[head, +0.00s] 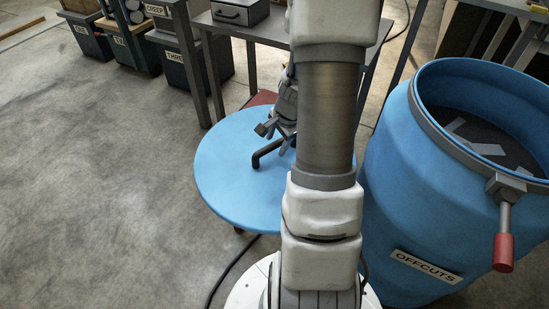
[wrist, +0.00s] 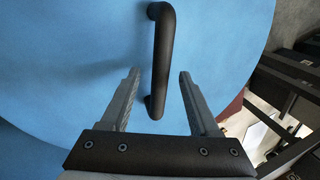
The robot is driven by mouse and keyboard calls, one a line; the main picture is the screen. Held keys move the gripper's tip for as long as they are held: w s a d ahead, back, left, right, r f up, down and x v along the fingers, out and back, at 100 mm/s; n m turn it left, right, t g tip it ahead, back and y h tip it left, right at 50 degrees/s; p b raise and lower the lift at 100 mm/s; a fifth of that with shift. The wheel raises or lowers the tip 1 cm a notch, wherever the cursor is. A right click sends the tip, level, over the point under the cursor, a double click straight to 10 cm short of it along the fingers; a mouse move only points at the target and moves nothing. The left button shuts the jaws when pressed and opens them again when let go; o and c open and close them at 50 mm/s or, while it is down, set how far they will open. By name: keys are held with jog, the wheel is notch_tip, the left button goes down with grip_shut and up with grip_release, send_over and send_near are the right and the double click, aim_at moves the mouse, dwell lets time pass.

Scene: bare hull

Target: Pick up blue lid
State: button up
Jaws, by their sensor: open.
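The blue lid (head: 225,185) is a wide round disc lying flat, left of my arm in the head view. It fills most of the wrist view (wrist: 60,60). Its black bar handle (head: 262,158) stands up from the top, partly hidden by my arm in the head view. My gripper (wrist: 159,74) is open and empty above the lid. In the wrist view the handle (wrist: 161,50) runs lengthwise between the two fingers, with a gap on each side. Whether the fingertips are level with the bar I cannot tell. My gripper (head: 272,126) is partly hidden in the head view.
A large blue open drum (head: 400,200) labelled OFFCUTS stands at right, with scraps inside and a red-handled clamp (head: 504,245). A metal table (head: 258,28) stands behind the lid. Labelled bins (head: 190,75) stand at back left. The concrete floor (head: 100,190) at left is clear; a black cable (head: 225,275) crosses in front.

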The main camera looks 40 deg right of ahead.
jog(key=shift+b+x, duration=0.65)
jog(key=shift+x, duration=0.5)
grip_shut()
jog(key=shift+r, duration=0.15)
dwell(0.4)
